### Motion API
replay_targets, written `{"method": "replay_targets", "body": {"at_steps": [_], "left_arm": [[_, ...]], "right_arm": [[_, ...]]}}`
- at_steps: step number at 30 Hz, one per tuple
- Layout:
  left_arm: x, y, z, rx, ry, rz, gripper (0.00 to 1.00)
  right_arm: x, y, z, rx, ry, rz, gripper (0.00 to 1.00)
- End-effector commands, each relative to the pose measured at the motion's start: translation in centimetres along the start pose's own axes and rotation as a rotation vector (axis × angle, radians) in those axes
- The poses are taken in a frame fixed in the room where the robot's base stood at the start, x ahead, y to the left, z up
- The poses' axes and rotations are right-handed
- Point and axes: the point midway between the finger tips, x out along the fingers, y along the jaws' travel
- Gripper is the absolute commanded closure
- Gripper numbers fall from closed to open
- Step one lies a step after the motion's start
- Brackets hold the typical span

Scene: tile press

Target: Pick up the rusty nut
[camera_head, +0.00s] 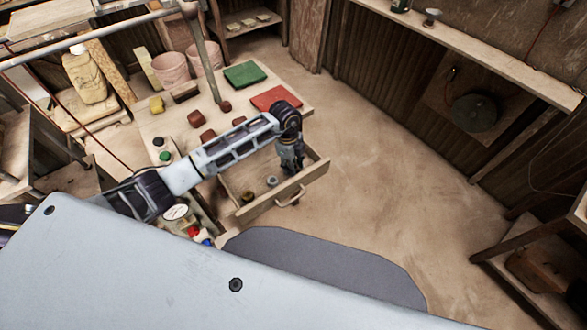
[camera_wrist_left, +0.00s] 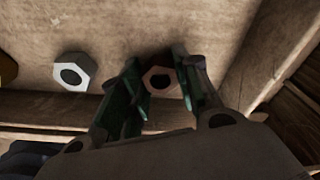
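The rusty nut (camera_wrist_left: 160,78) is a dark reddish-brown hexagon with a round hole. In the left wrist view it shows between my left gripper's two fingers, on the wooden drawer bottom. The right finger covers its right edge. In the head view my left gripper (camera_head: 291,168) points down into the right part of the open drawer (camera_head: 285,195), and the rusty nut is hidden there. The fingers (camera_wrist_left: 158,66) stand apart, and I see no clear grip on the nut. My right gripper is not in view.
A silver-grey nut (camera_wrist_left: 75,72) lies left of the rusty one, also seen in the head view (camera_head: 272,181). A brass-coloured nut (camera_head: 248,196) lies further left. Drawer walls enclose the gripper closely. The workbench (camera_head: 178,122) holds red blocks and a green tile (camera_head: 244,74).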

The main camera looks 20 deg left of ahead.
Motion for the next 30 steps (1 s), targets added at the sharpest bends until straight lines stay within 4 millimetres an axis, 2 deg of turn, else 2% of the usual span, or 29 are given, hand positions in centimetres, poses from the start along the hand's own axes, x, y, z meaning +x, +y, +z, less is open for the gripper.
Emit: {"method": "replay_targets", "body": {"at_steps": [1, 4, 17, 23, 30], "left_arm": [[0.0, 0.0, 0.0, 0.000, 0.000, 0.000, 0.81], [0.0, 0.0, 0.0, 0.000, 0.000, 0.000, 0.94], [-0.7, -0.1, -0.1, 0.000, 0.000, -0.001, 0.94], [-2.8, -0.1, -0.2, 0.000, -0.002, -0.003, 0.94], [-6.3, -0.1, -0.8, 0.001, -0.001, -0.003, 0.94]], "right_arm": [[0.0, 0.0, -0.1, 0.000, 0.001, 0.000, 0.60], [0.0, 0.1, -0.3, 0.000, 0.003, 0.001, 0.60], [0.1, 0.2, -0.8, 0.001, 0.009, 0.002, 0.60], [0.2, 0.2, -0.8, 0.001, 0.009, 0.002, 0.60], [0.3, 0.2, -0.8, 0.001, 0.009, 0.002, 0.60]]}}
